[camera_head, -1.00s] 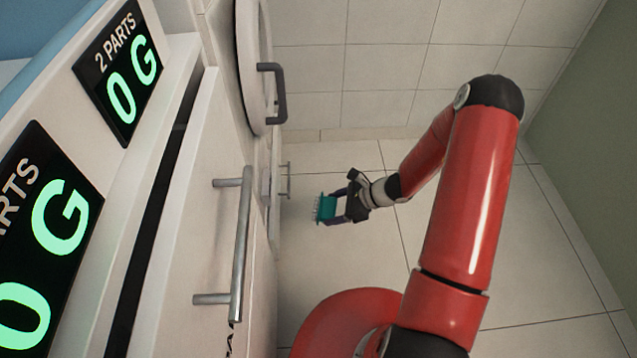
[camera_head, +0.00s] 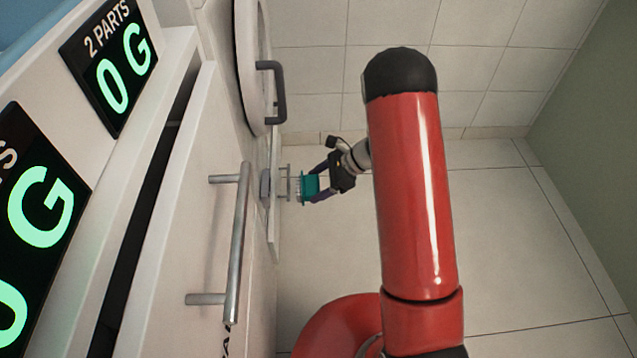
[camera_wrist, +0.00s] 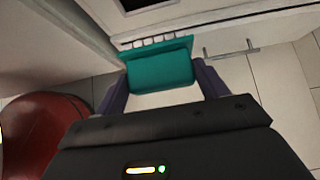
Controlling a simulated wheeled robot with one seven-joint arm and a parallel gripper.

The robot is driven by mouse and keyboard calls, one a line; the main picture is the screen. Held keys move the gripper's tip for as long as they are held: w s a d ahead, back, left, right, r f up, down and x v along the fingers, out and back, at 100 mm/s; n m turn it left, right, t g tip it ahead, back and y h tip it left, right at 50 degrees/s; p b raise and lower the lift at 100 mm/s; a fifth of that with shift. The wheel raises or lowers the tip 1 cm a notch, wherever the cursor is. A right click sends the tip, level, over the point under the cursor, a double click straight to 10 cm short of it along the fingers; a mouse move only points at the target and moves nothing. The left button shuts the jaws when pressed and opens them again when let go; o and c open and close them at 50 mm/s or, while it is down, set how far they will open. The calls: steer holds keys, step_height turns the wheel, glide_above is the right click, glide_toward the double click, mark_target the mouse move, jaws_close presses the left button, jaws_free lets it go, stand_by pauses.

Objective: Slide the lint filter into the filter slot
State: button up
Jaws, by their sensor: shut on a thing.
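The teal lint filter (camera_head: 309,186) is between the fingers of my gripper (camera_head: 316,184), low down in front of the white cabinet front. In the wrist view the teal filter (camera_wrist: 160,68) lies across both purple fingers of my gripper (camera_wrist: 162,80), which is shut on it. A row of pale teeth shows along its far edge, pointing at the white front. A dark rectangular opening (camera_wrist: 146,4) in a pale frame is cut off by the top edge of the wrist view; I cannot tell for sure that it is the filter slot. The filter is apart from it.
A thin bar handle (camera_wrist: 232,50) is just right of the filter in the wrist view. A larger bar handle (camera_head: 238,245) and a round door with a dark handle (camera_head: 275,92) stick out from the white front. The tiled floor (camera_head: 500,250) to the right is clear.

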mark_target(297, 185)
steer(key=shift+r, duration=0.2)
steer(key=shift+a, duration=0.25)
steer(key=shift+w+a, duration=0.1)
steer(key=shift+a, duration=2.55)
steer(key=shift+a+b, duration=0.55)
steer(key=shift+a, duration=0.8)
steer(key=o, duration=1.1)
steer(key=shift+p+v, duration=0.45)
steer(key=shift+v, duration=3.45)
